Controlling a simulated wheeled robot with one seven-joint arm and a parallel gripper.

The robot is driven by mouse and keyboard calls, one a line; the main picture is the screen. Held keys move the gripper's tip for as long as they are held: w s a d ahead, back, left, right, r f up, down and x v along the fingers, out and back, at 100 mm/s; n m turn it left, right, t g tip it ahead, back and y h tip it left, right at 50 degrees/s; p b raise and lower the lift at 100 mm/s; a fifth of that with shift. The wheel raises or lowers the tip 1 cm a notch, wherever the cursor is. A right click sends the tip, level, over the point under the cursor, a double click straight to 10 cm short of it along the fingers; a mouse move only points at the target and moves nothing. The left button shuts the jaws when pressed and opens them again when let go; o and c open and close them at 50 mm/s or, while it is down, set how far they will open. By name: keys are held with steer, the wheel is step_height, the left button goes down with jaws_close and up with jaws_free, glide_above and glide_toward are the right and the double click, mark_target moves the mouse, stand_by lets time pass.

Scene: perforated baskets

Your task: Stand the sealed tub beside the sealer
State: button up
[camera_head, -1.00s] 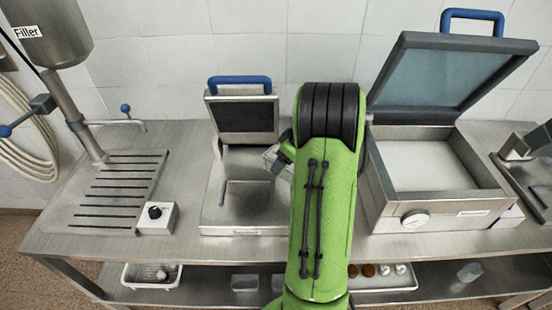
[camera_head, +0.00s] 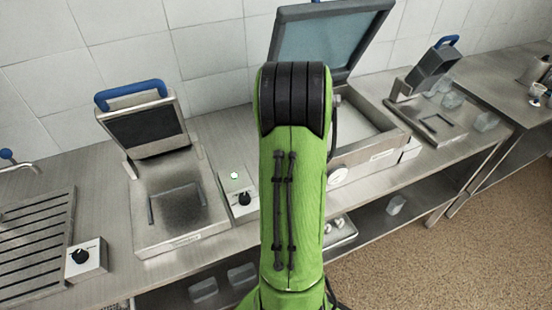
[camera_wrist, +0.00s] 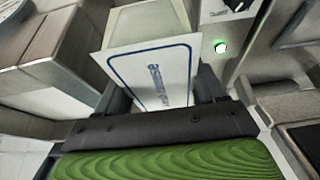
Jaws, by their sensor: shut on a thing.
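My gripper (camera_wrist: 163,90) is shut on a tub (camera_wrist: 155,70) in the wrist view. In the head view my own green arm hides gripper and tub. No machine's label reads clearly as sealer. A hinged-lid machine with a blue handle (camera_head: 160,205) stands open at left. A chamber machine (camera_head: 365,155) has its lid raised behind my arm. A smaller machine with a framed base (camera_head: 432,122) stands at right.
A control box with a knob and green light (camera_head: 238,195) stands between the left machine and my arm. Clear tubs (camera_head: 487,121) stand by the right machine. A slotted drain tray (camera_head: 35,240) lies at far left. More containers sit on the lower shelf (camera_head: 385,225).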

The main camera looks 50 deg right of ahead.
step_height(320, 180, down, 12)
steer(key=b, duration=0.9)
steer(key=shift+r, duration=0.1)
steer(key=shift+r, duration=0.1)
steer(key=o, duration=1.4)
step_height(320, 180, up, 11)
steer(key=p, duration=0.8)
